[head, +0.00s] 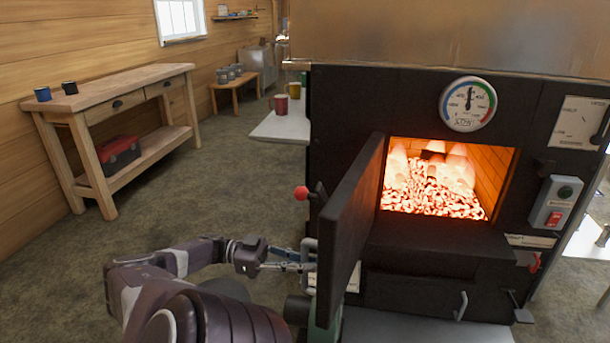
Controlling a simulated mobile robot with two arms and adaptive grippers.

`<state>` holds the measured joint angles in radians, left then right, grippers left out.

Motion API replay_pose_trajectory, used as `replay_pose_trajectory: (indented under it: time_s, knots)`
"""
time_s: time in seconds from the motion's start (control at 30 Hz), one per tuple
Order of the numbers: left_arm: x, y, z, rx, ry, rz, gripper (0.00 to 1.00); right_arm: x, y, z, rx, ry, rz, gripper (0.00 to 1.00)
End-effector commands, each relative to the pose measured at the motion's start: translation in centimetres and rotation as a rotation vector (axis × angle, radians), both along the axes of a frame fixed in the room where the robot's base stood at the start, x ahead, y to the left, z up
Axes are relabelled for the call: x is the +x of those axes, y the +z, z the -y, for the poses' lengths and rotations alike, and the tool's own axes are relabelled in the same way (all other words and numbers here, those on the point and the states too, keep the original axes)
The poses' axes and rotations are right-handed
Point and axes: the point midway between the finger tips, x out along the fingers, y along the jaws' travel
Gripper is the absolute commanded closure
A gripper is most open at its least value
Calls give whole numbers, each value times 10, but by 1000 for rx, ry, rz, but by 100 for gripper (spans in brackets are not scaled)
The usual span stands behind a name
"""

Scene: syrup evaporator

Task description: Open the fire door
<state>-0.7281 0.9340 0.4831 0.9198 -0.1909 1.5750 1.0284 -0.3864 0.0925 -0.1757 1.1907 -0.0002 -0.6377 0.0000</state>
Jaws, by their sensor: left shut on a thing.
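The black fire door (352,225) stands swung out from the front of the black evaporator firebox (440,105), hinged at the left of its opening. The square fire opening (440,185) is uncovered and shows glowing embers and flames. My left gripper (308,258) is at the outer side of the door, near its lower free edge. It is shut on the door handle (312,245), which is partly hidden by the fingers. My right gripper is not in view.
A gauge (468,104) sits above the opening and a switch box (553,203) to its right. A red-knobbed lever (301,193) sticks out left of the door. A wooden workbench (115,92) stands at left, with open floor (235,190) between.

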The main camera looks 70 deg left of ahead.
Motion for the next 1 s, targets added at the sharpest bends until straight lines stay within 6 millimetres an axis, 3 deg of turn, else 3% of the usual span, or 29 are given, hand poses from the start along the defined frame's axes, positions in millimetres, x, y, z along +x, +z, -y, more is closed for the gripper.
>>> replay_pose_trajectory:
  time_s: [0.03, 0.27, 0.3, 0.43, 0.77, 1.0]
  knots:
    - [-4, -8, 2, 0, -2, -19, 100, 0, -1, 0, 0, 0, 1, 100]
    - [-4, -8, 2, 0, -2, -19, 100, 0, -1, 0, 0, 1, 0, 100]
    - [-4, -8, 2, 0, -1, -19, 82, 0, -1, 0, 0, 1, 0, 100]
    - [-3, -6, 1, 0, -1, -14, 69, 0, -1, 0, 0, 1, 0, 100]
    - [-3, -3, -1, 1, -1, -8, 69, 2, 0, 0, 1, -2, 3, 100]
    - [-28, -3, -19, 2, 2, -10, 69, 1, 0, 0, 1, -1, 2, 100]
